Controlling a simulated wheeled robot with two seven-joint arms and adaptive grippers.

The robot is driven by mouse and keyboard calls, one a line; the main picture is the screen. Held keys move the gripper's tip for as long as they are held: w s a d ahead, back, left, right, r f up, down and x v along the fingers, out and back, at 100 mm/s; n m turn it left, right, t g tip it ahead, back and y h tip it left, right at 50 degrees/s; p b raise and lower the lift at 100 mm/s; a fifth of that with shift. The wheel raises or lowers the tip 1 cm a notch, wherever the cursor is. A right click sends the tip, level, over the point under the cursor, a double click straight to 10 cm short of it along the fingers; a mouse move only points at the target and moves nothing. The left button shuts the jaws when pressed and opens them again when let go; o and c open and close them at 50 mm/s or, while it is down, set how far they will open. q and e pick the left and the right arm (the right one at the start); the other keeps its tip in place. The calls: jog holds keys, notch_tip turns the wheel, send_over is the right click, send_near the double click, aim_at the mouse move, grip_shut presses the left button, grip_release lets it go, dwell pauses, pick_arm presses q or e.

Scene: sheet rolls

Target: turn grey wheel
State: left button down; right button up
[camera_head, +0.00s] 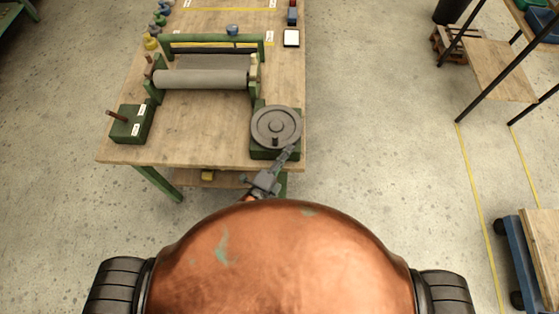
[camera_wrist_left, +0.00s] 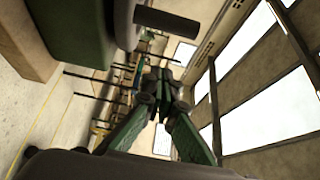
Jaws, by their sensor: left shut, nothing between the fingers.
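The grey wheel (camera_head: 264,122) lies flat on a green box (camera_head: 258,153) at the table's front right corner. Its short dark handle (camera_head: 275,141) stands up near the rim on the side facing me. In the left wrist view the wheel's edge (camera_wrist_left: 124,25) and the dark handle (camera_wrist_left: 168,22) show at the top, beside the green box (camera_wrist_left: 75,30). My left gripper (camera_head: 291,151) is shut and empty at the wheel's front right rim, right of the handle; I cannot tell whether it touches the wheel. Its fingers (camera_wrist_left: 160,78) also show in the left wrist view. My right gripper is out of view.
A roller machine with a grey roll (camera_head: 200,79) stands behind the wheel on the wooden table (camera_head: 190,140). A green box with a brown lever (camera_head: 131,124) is at the front left. Several coloured items line the back left.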

aim_at(276, 146)
pick_arm(q)
jog(key=shift+w+a+p, duration=0.35)
jog(key=shift+w+a, duration=0.55)
jog(key=shift+a, duration=0.1)
jog(key=shift+w+a, duration=0.1)
jog(key=shift+a, duration=0.5)
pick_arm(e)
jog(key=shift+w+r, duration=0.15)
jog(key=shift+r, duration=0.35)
pick_arm(q)
jog(key=shift+a, duration=0.1)
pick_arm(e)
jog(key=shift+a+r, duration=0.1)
pick_arm(q)
jog(key=shift+a+m+g+h+p, duration=0.25)
jog(key=shift+m+g+h+p, duration=0.05)
jog(key=shift+h, duration=0.1)
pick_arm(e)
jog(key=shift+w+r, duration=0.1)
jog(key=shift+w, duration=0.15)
pick_arm(q)
jog(key=shift+a, duration=0.1)
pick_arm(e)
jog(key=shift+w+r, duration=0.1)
